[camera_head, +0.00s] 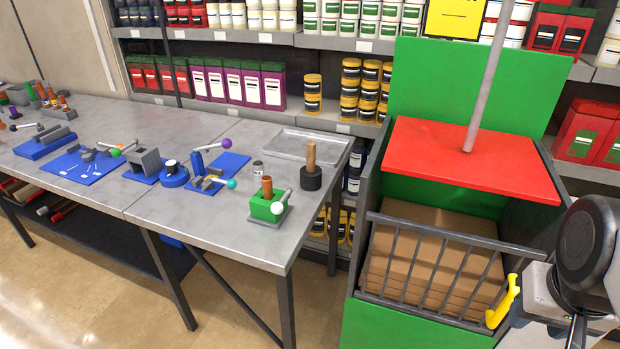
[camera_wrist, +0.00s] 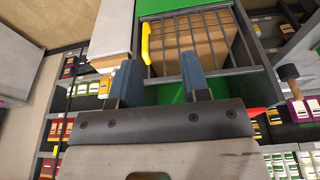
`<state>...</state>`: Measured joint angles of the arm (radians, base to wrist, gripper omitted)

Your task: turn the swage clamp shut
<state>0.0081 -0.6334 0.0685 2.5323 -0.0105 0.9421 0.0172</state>
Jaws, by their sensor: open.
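A green block clamp (camera_head: 267,207) with an upright copper tube (camera_head: 267,188) and a white ball-ended lever (camera_head: 280,204) sits on a grey plate near the table's front right corner; it looks like the swage clamp. The lever leans to the right. I cannot tell how tightly the block closes around the tube. My gripper (camera_wrist: 160,84) shows in the wrist view with its two blue-grey fingers apart and nothing between them. It is far from the clamp, by the green baler. In the head view my arm is at the right edge and the fingers are not visible.
The baler has a red plate (camera_head: 470,160), a barred gate (camera_head: 432,262) and a yellow handle (camera_head: 503,302), between my arm and the table (camera_head: 200,125). A mallet (camera_head: 310,172), a tray (camera_head: 306,146) and blue fixtures (camera_head: 175,175) stand near the clamp. Stocked shelves line the back.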

